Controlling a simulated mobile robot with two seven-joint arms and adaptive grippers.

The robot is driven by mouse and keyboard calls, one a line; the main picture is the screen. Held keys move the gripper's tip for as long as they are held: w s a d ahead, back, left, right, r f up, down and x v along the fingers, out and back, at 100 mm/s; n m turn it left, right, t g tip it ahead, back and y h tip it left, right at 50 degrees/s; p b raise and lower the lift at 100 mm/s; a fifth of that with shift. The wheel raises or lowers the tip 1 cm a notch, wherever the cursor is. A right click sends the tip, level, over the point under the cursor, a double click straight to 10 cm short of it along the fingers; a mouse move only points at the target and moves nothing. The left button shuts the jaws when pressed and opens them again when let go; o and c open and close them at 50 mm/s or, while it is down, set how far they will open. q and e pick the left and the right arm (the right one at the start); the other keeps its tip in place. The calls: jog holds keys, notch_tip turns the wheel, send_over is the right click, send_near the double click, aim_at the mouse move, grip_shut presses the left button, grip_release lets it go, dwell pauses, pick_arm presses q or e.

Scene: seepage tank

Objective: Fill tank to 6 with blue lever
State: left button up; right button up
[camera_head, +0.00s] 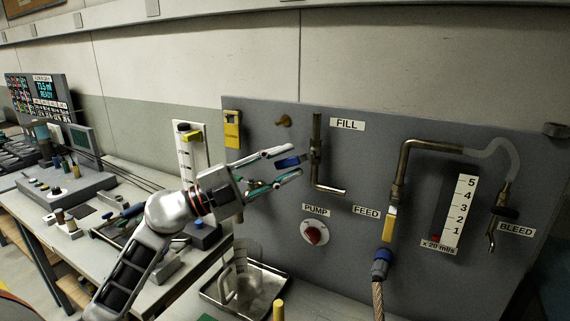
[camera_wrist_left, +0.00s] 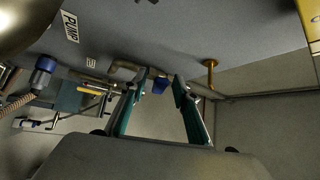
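The blue lever (camera_head: 288,162) sits on the fill pipe (camera_head: 316,150) beside the FILL label (camera_head: 347,125). My left gripper (camera_head: 294,160) is open, its fingertips above and below the lever with gaps visible. In the left wrist view, the blue lever (camera_wrist_left: 160,86) shows between and beyond the tips of the open left gripper (camera_wrist_left: 161,78). I cannot tell whether either finger touches it. A white scale (camera_head: 459,212) marked 1 to 5 stands on the panel at the right, with red at its base. My right gripper is not in view.
A red PUMP knob (camera_head: 314,234) and a yellow FEED lever (camera_head: 389,224) are on the grey panel (camera_head: 270,200). A clear jug (camera_head: 240,281) stands in a metal tray (camera_head: 214,294) below. A dark BLEED valve (camera_head: 505,213) is at right. Tools and consoles crowd the left bench.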

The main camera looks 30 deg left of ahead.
pick_arm(q)
jog(key=v, duration=1.2)
dwell(0.3)
